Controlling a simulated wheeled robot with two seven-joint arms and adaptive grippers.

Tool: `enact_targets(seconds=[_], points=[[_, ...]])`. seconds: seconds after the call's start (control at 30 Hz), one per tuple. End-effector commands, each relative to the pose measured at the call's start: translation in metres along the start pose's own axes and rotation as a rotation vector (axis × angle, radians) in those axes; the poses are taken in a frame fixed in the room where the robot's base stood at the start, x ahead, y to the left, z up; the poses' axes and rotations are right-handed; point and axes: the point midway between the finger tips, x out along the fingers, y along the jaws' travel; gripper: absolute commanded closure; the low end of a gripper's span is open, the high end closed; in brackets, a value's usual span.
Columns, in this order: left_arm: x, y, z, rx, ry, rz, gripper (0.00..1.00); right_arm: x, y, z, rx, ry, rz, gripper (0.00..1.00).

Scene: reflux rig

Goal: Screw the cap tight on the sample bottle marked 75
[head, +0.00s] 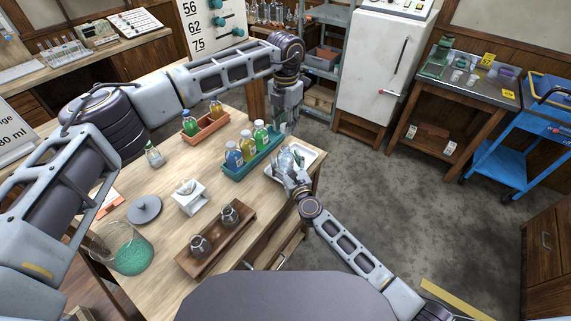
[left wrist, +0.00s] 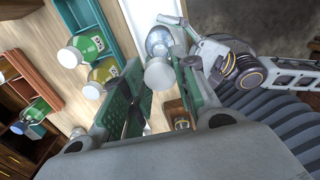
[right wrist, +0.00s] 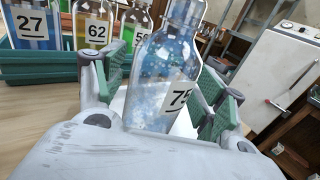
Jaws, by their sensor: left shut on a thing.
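The clear sample bottle marked 75 (right wrist: 163,80) stands between the pads of my right gripper (right wrist: 165,95), which looks closed on its sides; its top is cut off in the right wrist view. In the head view the bottle (head: 285,160) is at the white tray (head: 311,154), with my right gripper (head: 292,178) around it. My left gripper (head: 284,125) is above the bottle, pointing down. In the left wrist view a white cap (left wrist: 158,73) lies at the tips of my left gripper (left wrist: 155,95), which is shut on it. I cannot tell whether the cap is seated on the neck.
A green rack (head: 237,172) with several capped bottles, marked 27, 62 and another number, stands just left of the tray. Behind it is an orange rack (head: 206,135) with two bottles. A wooden holder (head: 217,240) and a tissue box (head: 189,198) are on the table's front half.

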Motion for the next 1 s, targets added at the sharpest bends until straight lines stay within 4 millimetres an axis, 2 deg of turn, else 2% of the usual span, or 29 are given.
enact_targets(seconds=[0.07,0.43,0.63,1.0], points=[[0.0,0.0,0.0,0.0,0.0,0.0,0.79,0.0,0.0,0.0,0.0,0.0,0.0,0.44],[0.0,0.0,0.0,0.0,0.0,0.0,0.79,0.0,0.0,0.0,0.0,0.0,0.0,0.92],[0.007,0.0,0.0,0.0,0.001,0.0,0.79,0.0,0.0,0.0,0.0,0.0,0.0,0.92],[0.04,0.0,0.0,0.0,0.001,0.001,0.79,0.0,0.0,0.0,0.0,0.0,0.0,0.92]])
